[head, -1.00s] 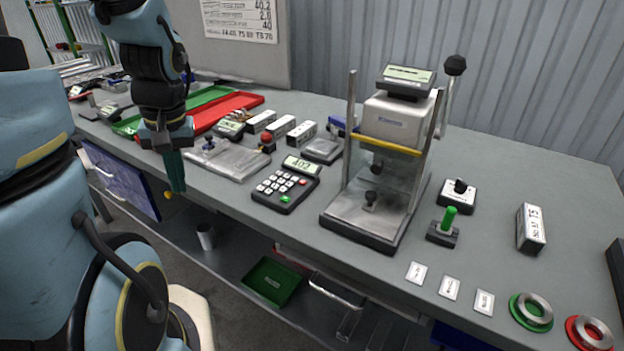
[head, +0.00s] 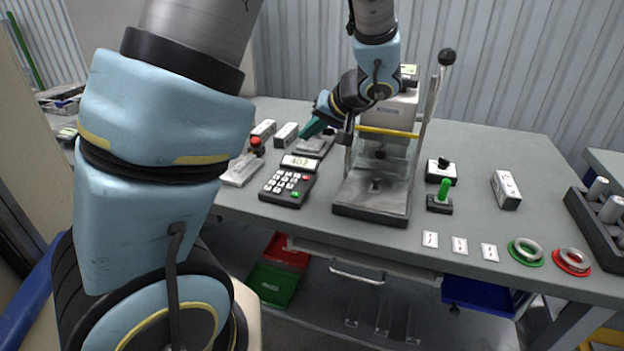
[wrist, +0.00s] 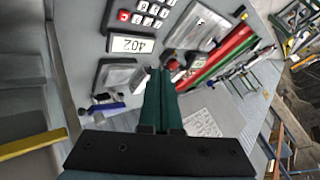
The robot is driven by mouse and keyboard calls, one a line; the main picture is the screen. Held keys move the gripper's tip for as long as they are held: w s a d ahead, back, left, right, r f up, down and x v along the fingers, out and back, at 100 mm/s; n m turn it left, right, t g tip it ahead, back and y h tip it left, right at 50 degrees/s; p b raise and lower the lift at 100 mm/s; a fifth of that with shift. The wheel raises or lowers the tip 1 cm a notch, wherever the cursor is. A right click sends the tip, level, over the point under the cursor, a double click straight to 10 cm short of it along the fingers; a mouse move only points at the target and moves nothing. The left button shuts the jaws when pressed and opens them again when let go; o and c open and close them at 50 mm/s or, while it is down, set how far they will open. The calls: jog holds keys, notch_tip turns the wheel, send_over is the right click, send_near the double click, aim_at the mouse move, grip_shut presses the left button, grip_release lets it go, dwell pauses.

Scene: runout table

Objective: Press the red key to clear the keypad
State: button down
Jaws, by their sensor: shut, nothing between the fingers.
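The keypad (head: 288,186) lies flat on the table, a dark unit with white keys and a lit display (head: 299,162) that seems to read 402. Its red key (head: 306,178) is small, at the upper right of the key block, and a green key (head: 295,194) is below. In the wrist view the keypad's display (wrist: 131,44) is upside down, with the red key (wrist: 124,16) at its upper left edge. My gripper (head: 305,133) has green fingers, shut and empty, above the table behind the keypad. The fingertips (wrist: 158,72) show beside the display in the wrist view, apart from the keys.
A press with a yellow bar (head: 388,132) and lever stands right of the keypad. A red mushroom button (head: 256,142) is to its left. White boxes (head: 286,134) stand behind.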

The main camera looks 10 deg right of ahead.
jog(key=b, duration=0.4)
send_over(306, 178)
jog(key=f, duration=0.7)
jog(key=shift+s+d+f, duration=0.3)
jog(key=shift+s+f, duration=0.05)
jog(key=shift+f, duration=0.05)
jog(key=shift+f+b, duration=0.55)
jog(key=shift+b, duration=0.1)
jog(key=shift+f+b, duration=0.15)
jog(key=shift+b, duration=0.15)
dwell(0.9)
jog(key=shift+f+b, duration=0.3)
jog(key=shift+b, duration=0.25)
jog(key=shift+f+b, duration=0.35)
jog(key=shift+b, duration=0.3)
dwell(0.6)
jog(key=shift+r, duration=0.85)
jog(key=shift+r, duration=0.15)
